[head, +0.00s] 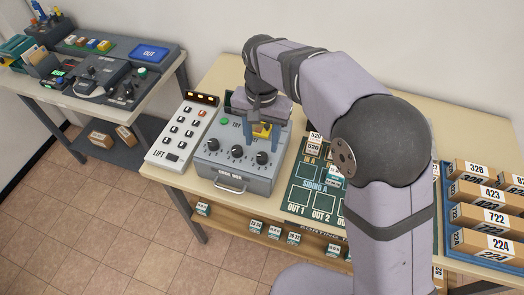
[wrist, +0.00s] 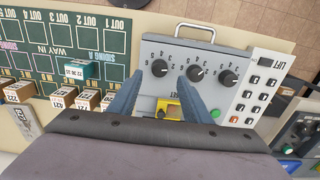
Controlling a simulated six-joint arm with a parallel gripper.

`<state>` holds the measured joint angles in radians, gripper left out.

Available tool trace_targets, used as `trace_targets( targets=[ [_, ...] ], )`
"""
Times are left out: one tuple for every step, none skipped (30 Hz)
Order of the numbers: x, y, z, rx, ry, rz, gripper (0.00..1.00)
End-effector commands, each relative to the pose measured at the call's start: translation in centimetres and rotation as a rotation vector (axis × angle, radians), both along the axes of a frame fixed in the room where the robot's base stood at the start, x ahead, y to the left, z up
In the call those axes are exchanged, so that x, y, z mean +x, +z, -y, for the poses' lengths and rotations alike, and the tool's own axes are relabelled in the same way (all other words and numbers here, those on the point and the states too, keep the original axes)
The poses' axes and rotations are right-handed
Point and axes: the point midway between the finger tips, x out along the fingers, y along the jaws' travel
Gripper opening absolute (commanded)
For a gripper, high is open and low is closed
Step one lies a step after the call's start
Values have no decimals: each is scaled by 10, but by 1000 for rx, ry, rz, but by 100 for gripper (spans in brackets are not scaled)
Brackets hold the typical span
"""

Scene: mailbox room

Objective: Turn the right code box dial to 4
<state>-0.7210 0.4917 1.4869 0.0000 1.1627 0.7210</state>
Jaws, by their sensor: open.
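The grey code box (head: 228,170) stands on the table, with three black dials in a row on its sloped face. The right dial (head: 262,158) is nearest the table's middle; in the upside-down wrist view it is the leftmost dial (wrist: 160,68). Numbers ring it, but its setting is too small to tell. The middle dial (head: 237,152) and left dial (head: 212,144) are beside it. My gripper (head: 265,138) is open and empty above the box's back right part, behind the right dial. In the wrist view its blue fingers (wrist: 163,82) are spread, with the right dial between and beyond the tips.
A yellow part (wrist: 168,109) and a green button (head: 224,122) are on the box behind the dials. The LIFT panel (head: 180,131) stands close at left. The green sorting board (head: 300,196) with small boxes lies at right. A handle (head: 229,187) is at the box's front.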

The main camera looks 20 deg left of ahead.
Motion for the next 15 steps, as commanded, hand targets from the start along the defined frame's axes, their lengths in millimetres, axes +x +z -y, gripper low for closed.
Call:
trace_targets(
  targets=[
    [-1,-6,1,-3,0,-4,44],
    [-1,-9,1,-4,0,-4,44],
    [-1,-14,1,-3,0,-4,44],
    [-1,-18,1,-4,0,-4,44],
    [-1,-22,1,-3,0,-4,44],
    [-1,-28,1,-4,0,-4,44],
    [-1,-32,1,-3,0,-4,44],
    [-1,-35,2,-4,0,-4,44],
    [-1,-40,1,-3,0,-3,44],
    [-1,-43,1,-3,0,-3,44],
    [-1,-46,1,-3,0,-3,44],
    [-1,-50,1,-2,0,-2,44],
    [-1,-52,1,-2,0,-2,44],
    [-1,-54,1,-2,0,-2,44],
    [0,-56,1,-1,0,-1,44]
  ],
)
